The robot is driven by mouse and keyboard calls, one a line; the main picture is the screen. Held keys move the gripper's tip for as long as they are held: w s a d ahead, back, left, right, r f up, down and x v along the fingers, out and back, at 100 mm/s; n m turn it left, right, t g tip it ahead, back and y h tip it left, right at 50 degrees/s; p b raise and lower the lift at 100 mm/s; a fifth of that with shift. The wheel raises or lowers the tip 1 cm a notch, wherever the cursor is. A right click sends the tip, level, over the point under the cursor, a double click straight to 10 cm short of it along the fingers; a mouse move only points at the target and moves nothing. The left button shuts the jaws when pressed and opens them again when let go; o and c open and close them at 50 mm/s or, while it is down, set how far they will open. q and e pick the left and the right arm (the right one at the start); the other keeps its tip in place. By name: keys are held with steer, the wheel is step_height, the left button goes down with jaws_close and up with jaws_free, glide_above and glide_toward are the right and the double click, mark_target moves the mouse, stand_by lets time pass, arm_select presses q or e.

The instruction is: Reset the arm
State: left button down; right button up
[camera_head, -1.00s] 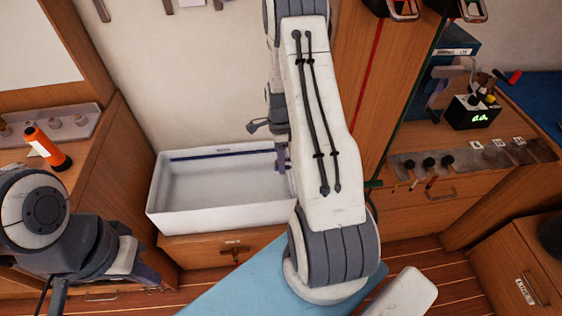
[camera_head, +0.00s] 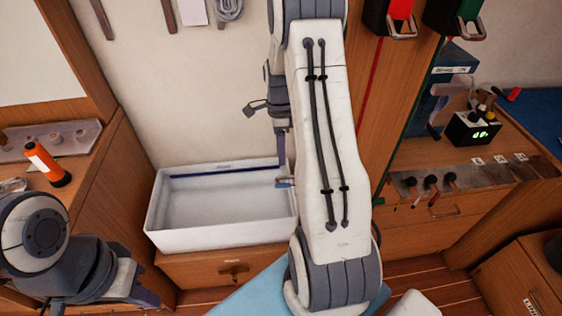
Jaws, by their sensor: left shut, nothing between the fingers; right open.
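My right arm (camera_head: 330,130) rises through the middle of the view and hides part of the wall and cabinet behind it. My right gripper (camera_head: 283,168) shows at its left side, by the right end of the white bin (camera_head: 170,238). Its fingers are apart and nothing shows between them. The bin looks empty, and its right end is partly hidden by my arm. My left arm is folded at the lower left. My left gripper (camera_head: 146,298) shows only in part there, low beside the cabinet, shut and empty.
A grey coil (camera_head: 229,8) hangs on the back wall. A black box with green digits (camera_head: 474,128) sits on the right shelf. Red (camera_head: 400,10) and green (camera_head: 470,10) holders are at upper right.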

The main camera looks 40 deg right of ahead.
steer(key=shift+r, duration=0.15)
stand_by(0.4)
steer(key=s+a+r+n, duration=0.1)
steer(key=a+r+n, duration=0.4)
steer(key=a, duration=0.5)
steer(key=s+a+r+n, duration=0.1)
steer(key=a+r+n, duration=0.2)
steer(key=a+n, duration=0.6)
steer(key=s+a+r+n+t, duration=0.1)
steer(key=s+a+r+n, duration=0.1)
steer(key=s+a+n, duration=0.5)
steer(key=s+a+r+n, duration=0.2)
steer(key=s+a+n, duration=0.4)
steer(key=s+n, duration=0.4)
steer(key=shift+s+a+n+t, duration=0.35)
steer(key=shift+s+n+t, duration=0.05)
steer(key=shift+s, duration=0.55)
